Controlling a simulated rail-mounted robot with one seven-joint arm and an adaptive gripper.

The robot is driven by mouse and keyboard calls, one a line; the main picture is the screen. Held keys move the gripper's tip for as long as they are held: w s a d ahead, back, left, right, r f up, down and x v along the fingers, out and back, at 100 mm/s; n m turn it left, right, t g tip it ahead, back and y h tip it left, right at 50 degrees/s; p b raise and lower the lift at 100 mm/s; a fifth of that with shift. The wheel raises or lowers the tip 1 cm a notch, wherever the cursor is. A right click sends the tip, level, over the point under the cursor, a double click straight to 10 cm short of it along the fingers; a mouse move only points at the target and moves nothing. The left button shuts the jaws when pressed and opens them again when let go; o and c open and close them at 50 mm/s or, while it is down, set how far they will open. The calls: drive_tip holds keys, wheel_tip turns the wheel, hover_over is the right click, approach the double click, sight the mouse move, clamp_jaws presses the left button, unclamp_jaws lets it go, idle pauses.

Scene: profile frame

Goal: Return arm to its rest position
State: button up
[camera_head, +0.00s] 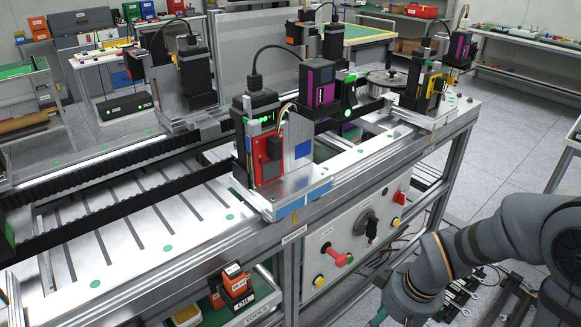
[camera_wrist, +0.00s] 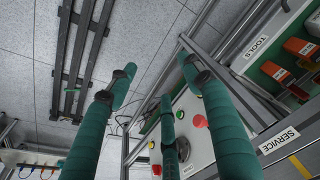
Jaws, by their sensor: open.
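My arm (camera_head: 455,250) is dark grey and comes in from the lower right of the head view. It hangs in front of the lower part of the machine frame, over the floor. Only a small teal piece of my gripper shows at the bottom edge there; the rest is hidden or out of the picture. In the wrist view my gripper (camera_wrist: 157,82) has teal fingers with dark joints, spread wide apart. Nothing is between them. Behind them are the grey floor and the frame's control panel (camera_wrist: 190,138).
A tools bin with orange tools (camera_wrist: 280,72) is at the right of the wrist view. Dark rails (camera_wrist: 85,50) lie on the floor. Floor right of the frame (camera_head: 500,130) is clear.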

drive_tip(key=s+a+r+n+p, duration=0.2)
drive_tip(key=a+r+p, duration=0.2)
drive_tip(key=r, duration=0.3)
drive_tip(key=s+a+r+n+y+p, duration=0.1)
drive_tip(key=a+r+n+p, duration=0.1)
drive_tip(key=a+r+p, duration=0.2)
drive_tip(key=shift+s+a+r+p, duration=0.4)
drive_tip(key=shift+r+p, duration=0.4)
drive_tip(key=shift+r, duration=0.75)
drive_tip(key=shift+s+d+n, duration=0.1)
drive_tip(key=shift+n, duration=0.3)
